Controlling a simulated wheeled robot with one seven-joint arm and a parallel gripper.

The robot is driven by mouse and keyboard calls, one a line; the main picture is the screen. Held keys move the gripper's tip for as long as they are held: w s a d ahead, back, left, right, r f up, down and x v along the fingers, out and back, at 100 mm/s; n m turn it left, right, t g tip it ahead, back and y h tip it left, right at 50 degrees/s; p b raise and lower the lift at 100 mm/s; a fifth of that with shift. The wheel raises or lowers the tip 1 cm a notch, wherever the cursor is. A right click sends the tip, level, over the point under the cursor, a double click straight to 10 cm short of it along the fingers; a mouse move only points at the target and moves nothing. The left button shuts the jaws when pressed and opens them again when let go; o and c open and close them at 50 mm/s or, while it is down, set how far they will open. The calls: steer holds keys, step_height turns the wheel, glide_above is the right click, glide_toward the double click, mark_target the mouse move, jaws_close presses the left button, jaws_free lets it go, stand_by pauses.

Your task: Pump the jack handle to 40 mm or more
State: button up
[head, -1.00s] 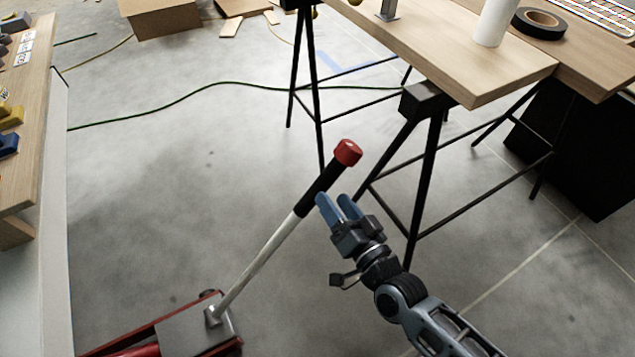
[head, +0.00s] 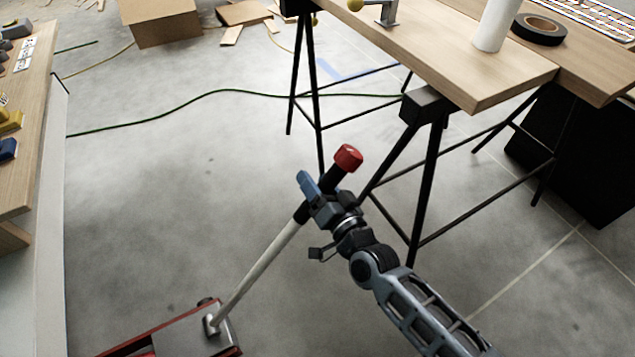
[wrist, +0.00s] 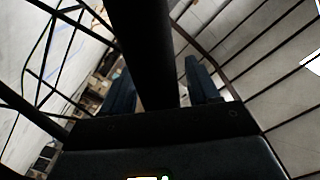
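The jack handle is a pale rod (head: 258,270) with a black grip (head: 333,178) and a red end cap (head: 348,157). It leans up and to the right from the red and grey jack (head: 190,335) at the bottom of the head view. My gripper (head: 313,186) is at the black grip, just below the red cap, and hides part of it. In the wrist view the dark grip (wrist: 150,50) runs between the two blue fingers (wrist: 160,90), with a gap visible at least on the right side. The fingers look open around it. The jack's lift height cannot be read.
A wooden table on black trestle legs (head: 428,180) stands close to the right of the handle. A bench (head: 25,130) runs along the left. A dark green cable (head: 200,98) crosses the floor behind. The floor between bench and handle is clear.

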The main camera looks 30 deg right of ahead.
jaws_close()
stand_by(0.3)
steer(key=shift+r, duration=0.1)
